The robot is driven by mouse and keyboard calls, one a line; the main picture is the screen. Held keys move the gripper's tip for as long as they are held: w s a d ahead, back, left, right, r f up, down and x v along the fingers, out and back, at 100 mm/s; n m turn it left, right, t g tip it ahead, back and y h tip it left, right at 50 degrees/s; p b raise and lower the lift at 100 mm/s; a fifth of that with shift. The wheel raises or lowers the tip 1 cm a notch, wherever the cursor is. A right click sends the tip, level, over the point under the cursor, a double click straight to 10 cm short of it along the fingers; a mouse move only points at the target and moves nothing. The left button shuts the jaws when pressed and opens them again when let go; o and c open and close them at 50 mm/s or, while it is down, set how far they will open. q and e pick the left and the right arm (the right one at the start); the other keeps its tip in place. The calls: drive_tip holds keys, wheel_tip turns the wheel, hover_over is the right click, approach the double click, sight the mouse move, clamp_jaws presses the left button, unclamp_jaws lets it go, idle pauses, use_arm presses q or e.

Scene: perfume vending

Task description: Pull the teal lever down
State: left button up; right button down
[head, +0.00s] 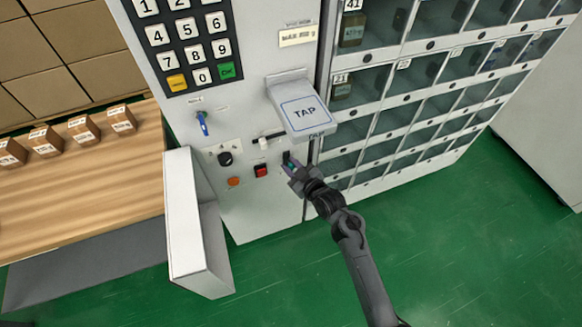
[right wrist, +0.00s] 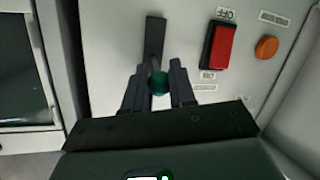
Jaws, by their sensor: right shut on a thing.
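The teal lever (right wrist: 158,84) shows in the right wrist view as a round teal knob in front of a dark upright slot plate (right wrist: 155,38). My right gripper (right wrist: 159,88) has one finger on each side of the knob and is shut on it. In the head view, the right gripper (head: 291,166) is at the machine's front panel, below the TAP reader (head: 305,112); a bit of teal shows between its fingers. The gripper hides most of the lever there. My left gripper is not in view.
A red rocker switch (head: 260,170) and an orange button (head: 233,181) sit left of the lever in the head view. A white bin (head: 187,215) juts out at the lower left. Glass-fronted lockers (head: 400,110) stand to the right. The green floor is clear.

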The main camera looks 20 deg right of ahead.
drive_tip(key=f+t+b, duration=0.1)
drive_tip(key=t+b, duration=0.1)
drive_tip(key=b, duration=0.2)
drive_tip(key=f+n+t+y+b, duration=0.1)
drive_tip(key=f+t+b, duration=0.1)
drive_tip(key=b, duration=0.3)
drive_tip(key=shift+s+f+t, duration=0.2)
drive_tip(key=shift+t, duration=0.3)
drive_tip(key=t+y+b, duration=0.1)
drive_tip(key=b, duration=0.2)
drive_tip(key=f+n+t+b, duration=0.1)
drive_tip(key=b, duration=0.3)
drive_tip(key=n+t+y+b, duration=0.1)
drive_tip(key=t+b, duration=0.1)
drive_tip(key=b, duration=0.1)
drive_tip(key=shift+w+f+y+b, duration=0.15)
drive_tip(key=shift+w+y+b, duration=0.15)
drive_tip(key=shift+n+t+y+b, duration=0.3)
drive_tip(key=shift+t+b, duration=0.1)
drive_tip(key=shift+b, duration=0.3)
drive_tip(key=shift+r, duration=0.2)
drive_tip(key=c, duration=1.2)
unclamp_jaws()
drive_tip(key=shift+w, duration=0.1)
drive_tip(key=shift+c, duration=0.2)
